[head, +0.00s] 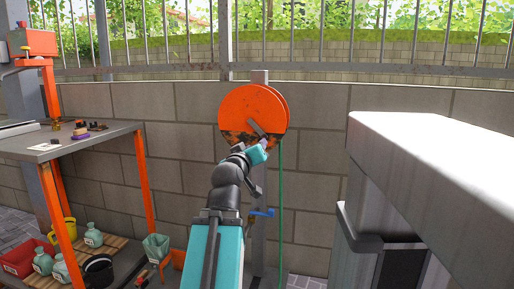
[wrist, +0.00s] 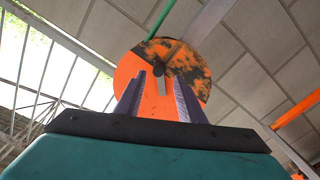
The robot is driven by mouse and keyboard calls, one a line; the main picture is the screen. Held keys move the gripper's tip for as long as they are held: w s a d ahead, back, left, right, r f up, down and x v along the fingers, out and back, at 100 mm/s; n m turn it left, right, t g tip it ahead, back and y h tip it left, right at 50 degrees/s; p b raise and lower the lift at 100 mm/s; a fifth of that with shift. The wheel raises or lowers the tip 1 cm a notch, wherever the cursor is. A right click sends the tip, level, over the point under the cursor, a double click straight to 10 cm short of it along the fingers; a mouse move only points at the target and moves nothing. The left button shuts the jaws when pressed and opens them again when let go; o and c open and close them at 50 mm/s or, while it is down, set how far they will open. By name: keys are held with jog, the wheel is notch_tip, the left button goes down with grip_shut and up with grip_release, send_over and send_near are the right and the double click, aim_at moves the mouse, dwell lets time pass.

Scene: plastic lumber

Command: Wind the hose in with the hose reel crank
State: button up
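The hose reel is an orange disc (head: 243,105) with dark worn patches, mounted on a grey post in front of the block wall. It also fills the middle of the wrist view (wrist: 128,68). Its crank (head: 256,127) is a short grey bar on the disc's face, slanting down to the right; in the wrist view the crank (wrist: 162,86) shows between my fingers, with a dark end. The green hose (head: 281,200) hangs straight down from the reel's right side. My gripper (wrist: 159,76) has its fingers apart, pointing at the reel; I see no finger touching the crank.
A workbench (head: 75,142) with orange legs stands at left, with small items on top and bottles, a red bin and pots on its lower shelf. A big pale block-like unit (head: 440,150) closes off the right. A blue-handled tap (head: 262,213) sits below the reel.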

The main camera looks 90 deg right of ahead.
jog(key=shift+w+a+f+b, duration=0.1)
jog(key=shift+w+a+b, duration=0.1)
jog(key=shift+a+b, duration=1.3)
jog(key=shift+w+a+b, duration=0.2)
jog(key=shift+a+b, duration=0.8)
jog(key=shift+b, duration=0.85)
